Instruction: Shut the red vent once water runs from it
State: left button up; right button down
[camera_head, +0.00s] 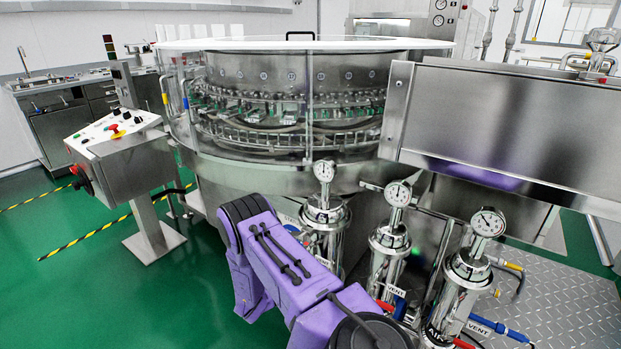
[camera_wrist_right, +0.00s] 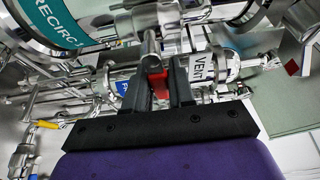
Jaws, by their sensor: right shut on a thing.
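The red vent handle (camera_wrist_right: 159,84) shows in the right wrist view as a small red piece between the black fingers of my right gripper (camera_wrist_right: 160,72), which is shut on it. A white VENT tag (camera_wrist_right: 208,68) is just right of the fingers. I cannot make out running water, and the vent's outlet is not clear. In the head view my purple right arm crosses the lower middle and hides its gripper. Other red handles (camera_head: 384,305) show there near VENT tags. My left gripper is in neither view.
Steel filter housings with gauges (camera_head: 397,193) stand close to my arm. A teal RECIRC label (camera_wrist_right: 55,35) is near the gripper. The round washer (camera_head: 290,180) is behind, a control box (camera_head: 120,145) at left.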

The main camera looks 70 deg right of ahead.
jog(key=c, duration=1)
grip_release()
jog(key=shift+c, duration=0.2)
jog(key=b+v, duration=0.1)
jog(key=v, duration=0.9)
jog(key=shift+a, duration=0.2)
jog(key=shift+w, duration=0.15)
